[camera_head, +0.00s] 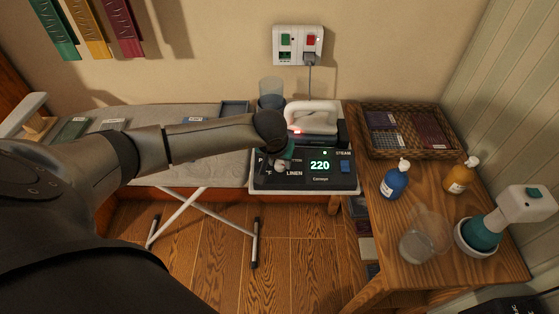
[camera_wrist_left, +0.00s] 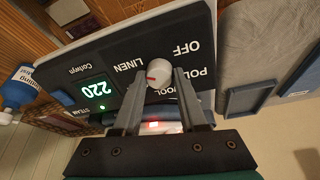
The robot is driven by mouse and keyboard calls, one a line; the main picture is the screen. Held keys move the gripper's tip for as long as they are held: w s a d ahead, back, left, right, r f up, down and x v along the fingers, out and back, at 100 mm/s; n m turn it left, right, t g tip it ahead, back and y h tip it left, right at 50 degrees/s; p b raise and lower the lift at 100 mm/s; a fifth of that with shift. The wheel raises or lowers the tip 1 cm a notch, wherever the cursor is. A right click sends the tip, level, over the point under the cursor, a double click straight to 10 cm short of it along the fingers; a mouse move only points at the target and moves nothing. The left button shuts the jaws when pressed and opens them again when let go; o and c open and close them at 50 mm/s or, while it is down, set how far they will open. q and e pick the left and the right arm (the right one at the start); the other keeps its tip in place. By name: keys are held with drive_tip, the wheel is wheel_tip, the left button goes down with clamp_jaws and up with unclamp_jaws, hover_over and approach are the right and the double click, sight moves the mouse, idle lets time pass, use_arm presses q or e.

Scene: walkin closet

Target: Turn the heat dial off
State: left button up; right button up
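The heat dial is a small white knob (camera_wrist_left: 158,72) with a red mark, on a black control panel (camera_wrist_left: 105,58) printed OFF, LINEN, WOOL and POLY. The red mark sits on the knob's left side in the left wrist view, on the LINEN side and away from OFF. The green display (camera_head: 320,166) reads 220. My left gripper (camera_wrist_left: 160,82) is open, with its fingertips on either side of the knob; I cannot tell whether they touch it. In the head view my left gripper (camera_head: 287,152) partly covers the panel's left side. My right gripper is not in view.
A white iron (camera_head: 312,115) rests behind the panel, below a wall socket (camera_head: 298,42). A grey ironing board (camera_head: 225,173) runs left. The wooden table (camera_head: 385,255) at right holds a wicker tray (camera_head: 372,150), blue (camera_head: 395,182) and yellow (camera_head: 459,178) bottles, and a clear cup.

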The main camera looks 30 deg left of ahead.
use_arm(q)
clamp_jaws()
drive_tip(key=shift+n, duration=0.3)
